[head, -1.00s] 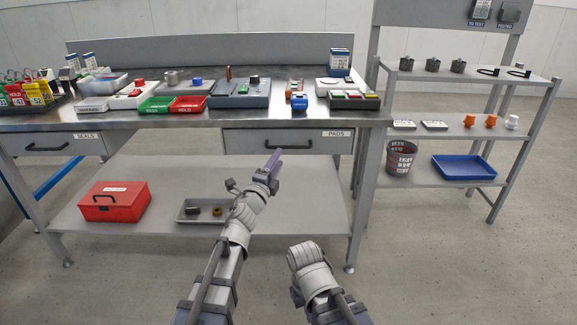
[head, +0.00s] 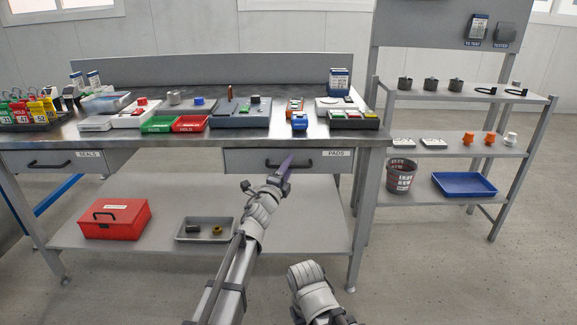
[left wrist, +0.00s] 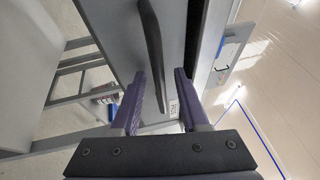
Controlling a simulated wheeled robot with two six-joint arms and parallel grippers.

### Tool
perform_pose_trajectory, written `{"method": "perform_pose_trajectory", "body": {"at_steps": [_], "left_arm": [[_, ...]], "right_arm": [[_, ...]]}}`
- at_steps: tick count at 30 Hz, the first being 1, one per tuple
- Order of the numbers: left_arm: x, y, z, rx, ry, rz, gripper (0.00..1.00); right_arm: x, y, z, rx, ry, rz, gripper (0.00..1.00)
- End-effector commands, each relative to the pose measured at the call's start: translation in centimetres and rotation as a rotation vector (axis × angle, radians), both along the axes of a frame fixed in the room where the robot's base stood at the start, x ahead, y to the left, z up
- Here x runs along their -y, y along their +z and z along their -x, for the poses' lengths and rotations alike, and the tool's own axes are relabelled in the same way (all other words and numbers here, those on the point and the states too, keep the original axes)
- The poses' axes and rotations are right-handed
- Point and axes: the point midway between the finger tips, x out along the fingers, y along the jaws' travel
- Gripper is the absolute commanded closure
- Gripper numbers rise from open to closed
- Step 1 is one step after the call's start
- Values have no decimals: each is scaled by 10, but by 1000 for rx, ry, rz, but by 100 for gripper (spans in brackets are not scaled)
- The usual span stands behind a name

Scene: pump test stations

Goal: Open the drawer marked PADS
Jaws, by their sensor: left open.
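The drawer marked PADS (head: 240,161) is a grey front under the right part of the bench top, and it looks closed. Its white label (head: 337,153) is at the upper right. Its dark bar handle (head: 306,165) is partly hidden by my left gripper (head: 285,168). In the left wrist view, the handle (left wrist: 151,35) runs down toward the space between the open purple fingers of my left gripper (left wrist: 157,98). I cannot tell whether they touch it. Part of my right arm shows at the bottom of the head view, but its gripper is not visible.
A second drawer marked SEALS (head: 85,163) is at the left. The bench top (head: 255,136) holds trays and parts. The lower shelf (head: 300,220) holds a red box (head: 116,222) and a grey tray (head: 203,238). A rack (head: 450,155) stands at the right.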

Motion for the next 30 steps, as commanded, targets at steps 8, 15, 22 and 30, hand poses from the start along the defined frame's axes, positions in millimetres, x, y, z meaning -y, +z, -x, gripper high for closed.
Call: {"method": "perform_pose_trajectory", "body": {"at_steps": [8, 15, 22, 30], "left_arm": [[0, 0, -1, 0, 0, 0, 60], [0, 0, -1, 0, 0, 0, 87], [0, 0, -1, -1, 1, 0, 100], [0, 0, -1, -1, 1, 0, 100]], "right_arm": [[0, 0, 0, 0, 0, 0, 100], [0, 0, 0, 0, 0, 0, 100], [0, 0, 0, 0, 0, 0, 100], [0, 0, 0, 0, 0, 0, 100]]}}
